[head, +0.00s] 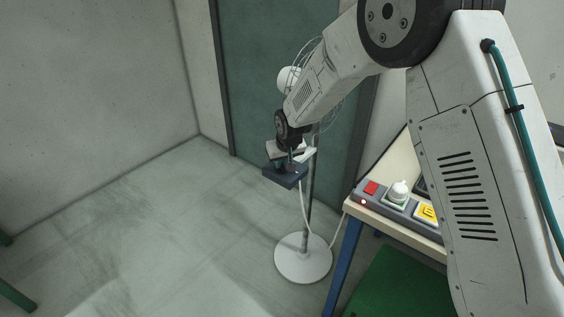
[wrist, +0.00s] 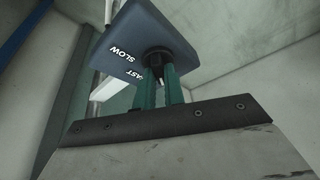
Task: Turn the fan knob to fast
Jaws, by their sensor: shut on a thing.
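The fan's dark blue control box (head: 285,175) is on the fan pole in the head view, beside my arm. In the wrist view its face (wrist: 128,30) fills the top middle, with the words SLOW and a partly covered FAST. The black knob (wrist: 158,55) sits on that face. My gripper (wrist: 159,72) has its two green fingers on either side of the knob, shut on it. In the head view my gripper (head: 290,157) is at the box and the knob is hard to make out. Which setting the knob points to cannot be told.
The fan's white round base (head: 303,262) stands on the floor, its head (head: 290,78) partly behind my arm.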

